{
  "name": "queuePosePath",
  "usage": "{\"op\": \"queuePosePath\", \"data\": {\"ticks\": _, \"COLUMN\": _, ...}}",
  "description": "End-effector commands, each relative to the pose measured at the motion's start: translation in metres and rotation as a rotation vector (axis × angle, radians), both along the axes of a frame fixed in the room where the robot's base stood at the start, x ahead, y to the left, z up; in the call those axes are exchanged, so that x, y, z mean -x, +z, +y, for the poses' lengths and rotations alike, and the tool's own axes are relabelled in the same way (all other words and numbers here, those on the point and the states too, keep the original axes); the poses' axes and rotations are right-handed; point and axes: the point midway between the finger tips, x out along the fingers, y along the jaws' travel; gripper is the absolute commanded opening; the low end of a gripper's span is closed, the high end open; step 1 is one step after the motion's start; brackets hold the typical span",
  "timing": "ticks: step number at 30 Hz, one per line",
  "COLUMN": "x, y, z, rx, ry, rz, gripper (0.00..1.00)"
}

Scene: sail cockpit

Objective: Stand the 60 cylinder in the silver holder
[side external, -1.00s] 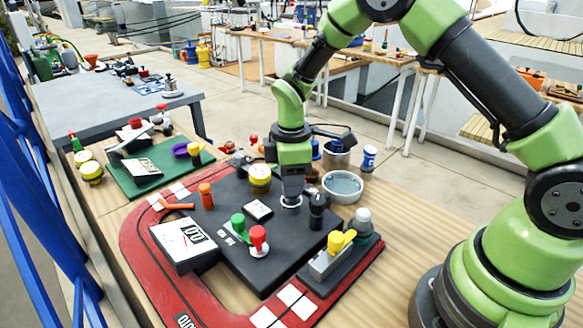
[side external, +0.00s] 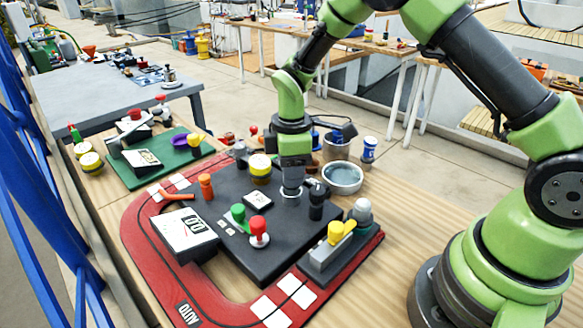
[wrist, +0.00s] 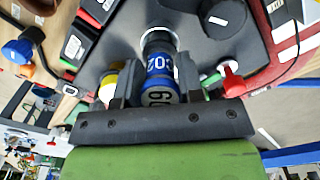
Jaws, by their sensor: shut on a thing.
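The 60 cylinder (wrist: 159,82) is blue with a white-lettered CO2 band and a "60" on its near end. In the wrist view it stands between my two fingers. My gripper (side external: 291,187) is shut on it, pointing down at the dark panel. The silver holder (wrist: 158,36) shows as a bright ring around the cylinder's far end. Its rim also shows below my fingers in the side view (side external: 290,195). The cylinder looks about upright and in line with the ring. How deep it sits is hidden. My gripper hides most of it in the side view.
A black knob (side external: 316,200) stands close right of my gripper. A grey bowl (side external: 343,178) lies behind right.

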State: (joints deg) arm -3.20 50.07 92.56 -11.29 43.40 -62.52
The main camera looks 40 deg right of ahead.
Motion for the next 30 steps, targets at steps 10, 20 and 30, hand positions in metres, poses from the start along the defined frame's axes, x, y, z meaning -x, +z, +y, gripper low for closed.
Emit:
{"op": "queuePosePath", "data": {"ticks": 10, "x": 0.000, "y": -0.001, "z": 0.000, "rx": 0.000, "ry": 0.000, "rz": 0.000, "gripper": 0.08}}
{"op": "queuePosePath", "data": {"ticks": 20, "x": 0.000, "y": -0.007, "z": 0.000, "rx": 0.000, "ry": 0.000, "rz": 0.000, "gripper": 0.08}}
{"op": "queuePosePath", "data": {"ticks": 30, "x": 0.000, "y": -0.012, "z": 0.000, "rx": 0.001, "ry": 0.001, "rz": -0.001, "gripper": 0.45}}
